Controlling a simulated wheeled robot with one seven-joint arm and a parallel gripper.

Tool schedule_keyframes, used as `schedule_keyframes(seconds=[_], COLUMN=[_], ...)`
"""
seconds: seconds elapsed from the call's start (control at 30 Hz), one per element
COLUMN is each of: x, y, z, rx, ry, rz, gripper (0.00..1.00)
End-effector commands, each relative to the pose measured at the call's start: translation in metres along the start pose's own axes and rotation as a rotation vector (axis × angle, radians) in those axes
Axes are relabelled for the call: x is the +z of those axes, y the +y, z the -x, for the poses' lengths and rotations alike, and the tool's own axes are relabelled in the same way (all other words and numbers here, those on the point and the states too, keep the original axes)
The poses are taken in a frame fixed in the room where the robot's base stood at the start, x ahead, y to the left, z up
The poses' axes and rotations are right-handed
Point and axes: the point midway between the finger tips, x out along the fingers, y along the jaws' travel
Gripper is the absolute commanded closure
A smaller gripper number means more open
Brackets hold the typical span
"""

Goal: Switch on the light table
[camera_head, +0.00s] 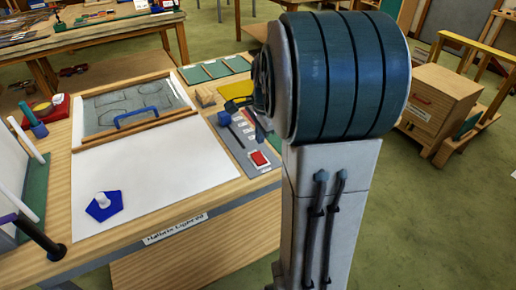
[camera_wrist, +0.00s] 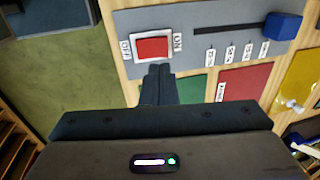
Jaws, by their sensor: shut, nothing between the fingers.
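The red rocker switch (camera_wrist: 153,47) sits in a white frame on a grey control strip in the wrist view, between an OFF label (camera_wrist: 127,50) on the left and an ON label (camera_wrist: 177,41) on the right. My gripper (camera_wrist: 158,70) is shut and empty, its fingertips just below the switch's frame, toward the ON side. I cannot tell whether they touch it. In the head view the switch (camera_head: 259,158) is at the right edge of the light table, whose white surface (camera_head: 150,170) shows no clear glow. My arm hides the gripper there.
A slider with a blue knob (camera_wrist: 284,26) is right of the switch. Red and yellow glass sheets (camera_wrist: 243,90) lie close by. On the table are a blue pentagon piece (camera_head: 104,207) and a leaded panel (camera_head: 125,108) with a blue handle. A wooden cabinet (camera_head: 437,100) stands at right.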

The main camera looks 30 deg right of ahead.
Motion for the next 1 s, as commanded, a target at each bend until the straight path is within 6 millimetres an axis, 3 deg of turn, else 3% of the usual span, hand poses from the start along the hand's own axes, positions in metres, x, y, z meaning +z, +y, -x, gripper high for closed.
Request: schedule_keyframes(seconds=[0.2, 0.4, 0.83, 1.0], x=[0.000, 0.000, 0.000, 0.013], y=[0.001, 0.000, 0.000, -0.006], z=[-0.042, -0.061, -0.065, -0.066], rx=[0.003, 0.000, 0.000, 0.042], ry=[-0.001, -0.001, 0.000, -0.006], rz=[0.000, -0.001, 0.001, 0.029], gripper=[1.00, 1.00, 1.00, 1.00])
